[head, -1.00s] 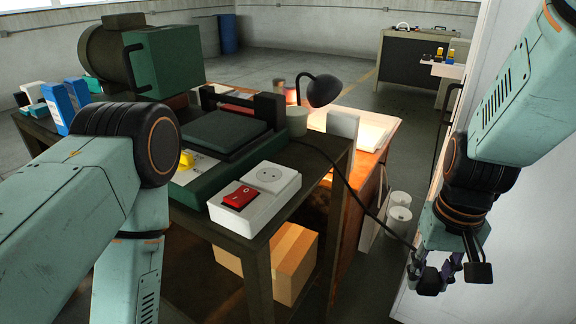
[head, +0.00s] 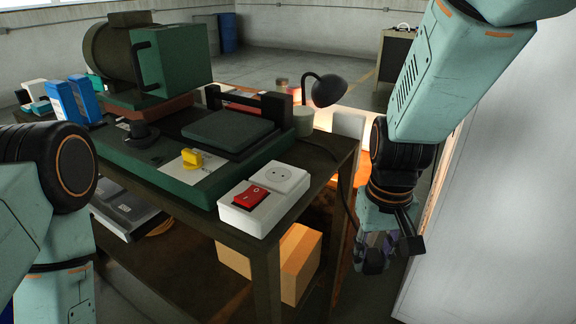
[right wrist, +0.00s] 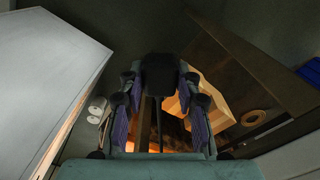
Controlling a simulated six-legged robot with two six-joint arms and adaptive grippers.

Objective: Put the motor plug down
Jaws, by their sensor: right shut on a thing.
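The motor plug (right wrist: 160,75) is a black block in the right wrist view, held between the fingers of my right gripper (right wrist: 158,100). Its dark cord (head: 350,190) comes down past the bench's right edge to the gripper in the head view. There my right gripper (head: 385,252) hangs beside the bench's right side, below the level of its top, apart from it. The plug itself is mostly hidden by the fingers there. A white socket box (head: 262,222) with a red switch (head: 243,196) and a round outlet (head: 279,175) sits on the bench's front corner. My left gripper is out of view.
The dark bench (head: 318,158) carries a green machine (head: 180,65) with a yellow knob (head: 192,158). A cardboard box (head: 299,262) is on the lower shelf. A desk lamp (head: 327,90) stands behind. A pale panel (head: 490,210) borders the right side.

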